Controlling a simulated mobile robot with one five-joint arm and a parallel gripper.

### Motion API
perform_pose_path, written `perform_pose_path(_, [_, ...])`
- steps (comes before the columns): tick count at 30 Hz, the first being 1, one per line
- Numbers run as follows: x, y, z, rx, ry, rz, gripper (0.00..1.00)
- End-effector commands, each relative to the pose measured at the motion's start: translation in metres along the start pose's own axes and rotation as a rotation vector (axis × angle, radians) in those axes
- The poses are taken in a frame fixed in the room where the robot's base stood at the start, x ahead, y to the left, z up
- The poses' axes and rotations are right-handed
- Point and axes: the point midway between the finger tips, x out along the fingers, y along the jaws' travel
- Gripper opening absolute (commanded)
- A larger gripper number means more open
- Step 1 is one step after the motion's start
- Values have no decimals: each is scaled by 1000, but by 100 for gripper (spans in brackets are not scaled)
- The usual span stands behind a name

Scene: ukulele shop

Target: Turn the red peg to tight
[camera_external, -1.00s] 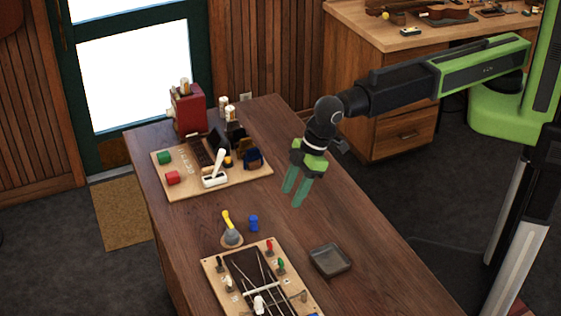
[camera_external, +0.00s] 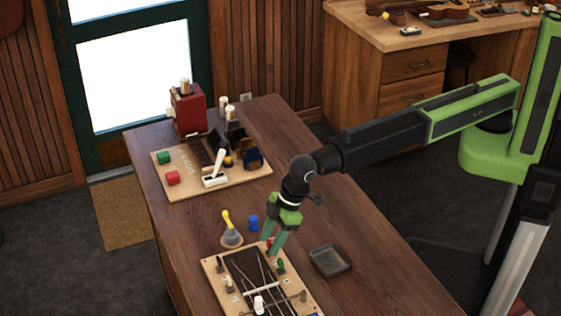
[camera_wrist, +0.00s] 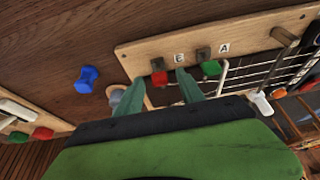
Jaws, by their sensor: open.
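The red peg (camera_wrist: 159,78) sits on the far edge of a wooden board with strings (camera_wrist: 128,56), beside a letter E. In the external view only a bit of the red peg (camera_external: 270,241) shows by my fingers. My gripper (camera_external: 271,246) points down at that edge of the board. In the wrist view my gripper (camera_wrist: 160,77) has its two green fingers apart, with the red peg showing between their tips. I cannot tell whether either finger touches it. A green peg (camera_wrist: 211,68) stands next to it, by the letter A, just outside one finger.
A blue piece (camera_external: 254,223) and a yellow-handled tool (camera_external: 229,226) stand beyond the board. A grey tray (camera_external: 331,261) lies to its right. A second board (camera_external: 190,188) with blocks and a red box (camera_external: 188,108) are farther back.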

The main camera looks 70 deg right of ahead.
Motion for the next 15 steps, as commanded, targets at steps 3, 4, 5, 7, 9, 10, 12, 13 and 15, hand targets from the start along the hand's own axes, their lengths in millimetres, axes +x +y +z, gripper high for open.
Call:
perform_pose_path(3, [-1, 0, 0, 0, 0, 0, 45])
perform_pose_path(4, [-1, 0, 0, 0, 0, 0, 45])
perform_pose_path(5, [-1, 0, 0, 0, 0, 0, 45])
perform_pose_path(7, [-1, 0, 0, 0, 0, 0, 39])
perform_pose_path(9, [-1, 0, 0, 0, 0, 0, 30])
perform_pose_path(10, [-1, 0, 0, 0, 0, 0, 26])
perform_pose_path(12, [-1, 0, 0, 0, 0, 0, 17])
perform_pose_path(13, [-1, 0, 0, 0, 0, 0, 13])
perform_pose_path(15, [-1, 0, 0, 0, 0, 0, 4])
